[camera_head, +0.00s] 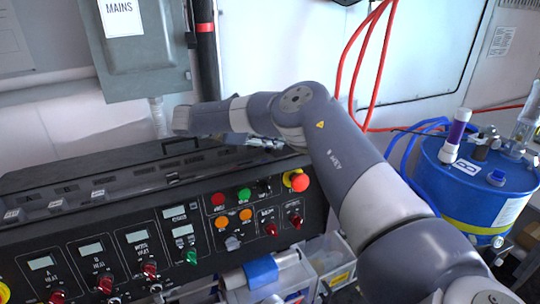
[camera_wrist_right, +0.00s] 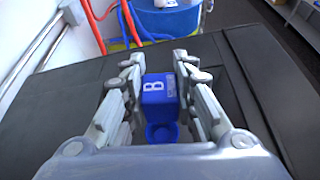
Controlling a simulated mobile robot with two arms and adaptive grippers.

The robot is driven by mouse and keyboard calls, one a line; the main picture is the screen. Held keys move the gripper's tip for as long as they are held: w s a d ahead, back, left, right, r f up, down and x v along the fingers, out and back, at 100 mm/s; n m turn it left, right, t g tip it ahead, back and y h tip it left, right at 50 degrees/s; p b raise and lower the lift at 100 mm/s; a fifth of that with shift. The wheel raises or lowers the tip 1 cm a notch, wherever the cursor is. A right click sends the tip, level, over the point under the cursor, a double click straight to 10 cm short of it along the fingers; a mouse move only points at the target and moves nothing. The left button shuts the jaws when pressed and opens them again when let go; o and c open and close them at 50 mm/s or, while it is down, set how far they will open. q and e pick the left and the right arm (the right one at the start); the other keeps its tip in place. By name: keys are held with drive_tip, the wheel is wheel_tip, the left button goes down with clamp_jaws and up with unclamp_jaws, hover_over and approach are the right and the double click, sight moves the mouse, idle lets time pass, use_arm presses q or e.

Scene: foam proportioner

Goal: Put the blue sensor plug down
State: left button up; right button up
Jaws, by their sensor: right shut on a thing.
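The blue sensor plug (camera_wrist_right: 158,88) is between the fingers of my right gripper (camera_wrist_right: 160,85) in the right wrist view. It is a blue block with a white letter B and smaller white print, and a round blue part nearer the camera. The gripper is shut on it, with a finger at each side. Black flat surface lies under and around it; I cannot tell whether the plug touches it. In the head view my right arm reaches left over the black console (camera_head: 120,215), and its gripper (camera_head: 268,143) is mostly hidden behind the arm. The plug does not show there. My left gripper is out of view.
A blue drum (camera_head: 465,190) with fittings stands at the right, with red and blue hoses beside it. A grey box marked MAINS (camera_head: 145,60) hangs on the wall. The console front has knobs and buttons. Its black top (camera_wrist_right: 85,110) looks clear around the gripper.

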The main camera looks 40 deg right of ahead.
sight(271, 150)
drive_tip(key=shift+w+f, duration=0.2)
drive_tip(key=shift+f, duration=0.4)
drive_tip(key=shift+w+f, duration=0.15)
drive_tip(key=shift+f, duration=0.2)
drive_tip(key=f+p, duration=0.1)
drive_tip(key=f, duration=0.1)
drive_tip(key=shift+s+f+p, duration=0.25)
drive_tip(key=shift+f+p, duration=0.05)
drive_tip(key=shift+p, duration=0.1)
drive_tip(key=shift+f, duration=0.4)
drive_tip(key=shift+w+f, duration=0.15)
drive_tip(key=o, duration=0.9)
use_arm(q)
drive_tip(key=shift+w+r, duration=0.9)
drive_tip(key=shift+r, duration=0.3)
use_arm(e)
drive_tip(key=shift+o, duration=0.8)
